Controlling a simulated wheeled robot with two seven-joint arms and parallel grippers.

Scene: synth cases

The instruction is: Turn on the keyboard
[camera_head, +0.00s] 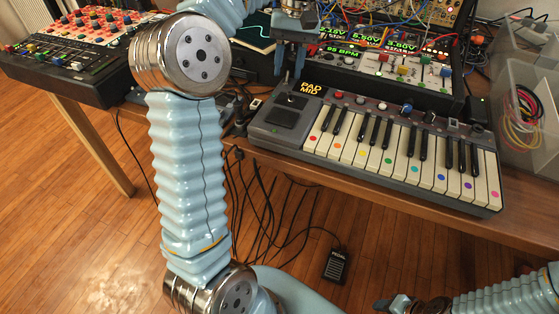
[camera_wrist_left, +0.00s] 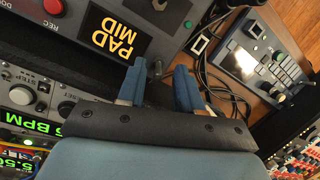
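The keyboard (camera_head: 300,128) lies on the table, its pale keys marked with coloured dots. Its small display is lit and reads "PAD MID"; the display also shows in the left wrist view (camera_wrist_left: 114,32). My left gripper (camera_head: 288,76) is over the keyboard's back left corner, near the display. In the left wrist view its two blue fingers (camera_wrist_left: 159,82) are apart with nothing held between them, beside the keyboard's edge. I cannot tell whether a finger touches the keyboard. My right gripper (camera_head: 392,304) is low at the bottom right, away from the keyboard; its fingers are unclear.
A rack with lit displays and patch cables (camera_head: 400,62) stands behind the keyboard. A mixer (camera_head: 85,50) is at the left, and a clear bin of cables (camera_head: 520,100) at the right. Loose cables hang over the table's front. A pedal (camera_head: 335,267) lies on the floor.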

